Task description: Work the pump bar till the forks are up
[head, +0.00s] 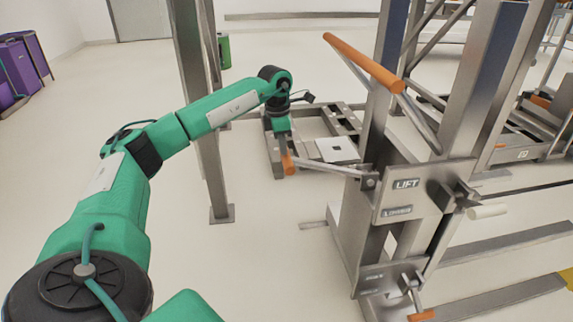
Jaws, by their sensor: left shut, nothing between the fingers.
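The grey steel lifter stands right of centre with a panel marked LIFT (406,184). A grey bar with an orange grip (288,164) sticks out to the left from a pivot beside this panel; I take it as the pump bar. My left gripper (285,148) hangs pointing down at the grip end of this bar. It is shut and holds nothing; whether it touches the grip is unclear. Long low grey beams (505,243) run to the right near the floor; I cannot tell whether they are the forks or legs. My right gripper is out of view.
A wide orange handle (362,61) slopes above the lifter. A white-gripped lever (487,211) and a low orange-tipped lever (422,315) project from it. A grey post (205,110) stands behind my left arm. Purple bins (22,66) stand far left.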

